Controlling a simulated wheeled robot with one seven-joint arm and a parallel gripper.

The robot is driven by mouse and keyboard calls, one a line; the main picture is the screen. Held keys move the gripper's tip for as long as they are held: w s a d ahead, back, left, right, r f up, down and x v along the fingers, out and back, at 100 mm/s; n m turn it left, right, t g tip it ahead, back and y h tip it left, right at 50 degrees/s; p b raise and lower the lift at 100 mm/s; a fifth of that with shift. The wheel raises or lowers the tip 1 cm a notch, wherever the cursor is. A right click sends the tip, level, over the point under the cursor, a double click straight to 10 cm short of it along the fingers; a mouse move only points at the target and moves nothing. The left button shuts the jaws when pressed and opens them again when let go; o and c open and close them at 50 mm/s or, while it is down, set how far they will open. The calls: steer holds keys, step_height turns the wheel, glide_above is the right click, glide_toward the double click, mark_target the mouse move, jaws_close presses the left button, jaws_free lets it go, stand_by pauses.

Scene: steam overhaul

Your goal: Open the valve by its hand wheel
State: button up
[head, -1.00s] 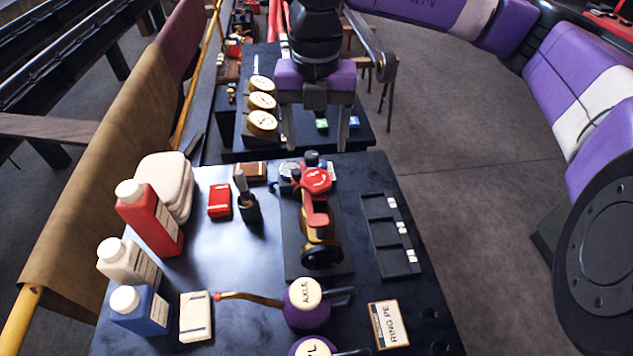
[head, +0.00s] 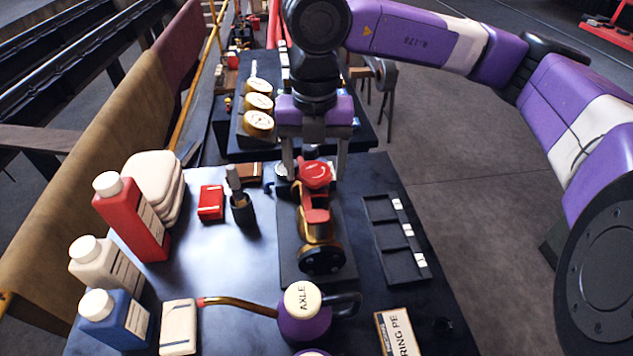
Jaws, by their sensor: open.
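The valve (head: 316,229) is a brass body with a black round flange at its near end, standing on a dark base plate (head: 292,262) on the bench. Its red hand wheel (head: 315,174) is on top at the far end, with a red part below it on the near side. My gripper (head: 314,168) is open and points down, its two fingers apart at the left and right of the hand wheel in the picture. Whether the fingers touch the rim or stand behind it I cannot tell. The far side of the wheel is hidden.
A purple oil can (head: 303,322) marked AXLE, with a long copper spout, stands in front of the valve. A black compartment tray (head: 395,238) lies to the right. Red (head: 131,217), white and blue bottles stand at the left.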

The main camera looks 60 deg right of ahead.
steer(key=c, duration=1.3)
steer(key=shift+f+n+b, duration=0.15)
steer(key=shift+n+b, duration=0.35)
steer(key=shift+b, duration=0.2)
steer(key=n+b, duration=0.3)
steer(key=shift+r+n+b, duration=0.2)
steer(key=shift+n+b, duration=0.3)
steer(key=shift+n, duration=0.3)
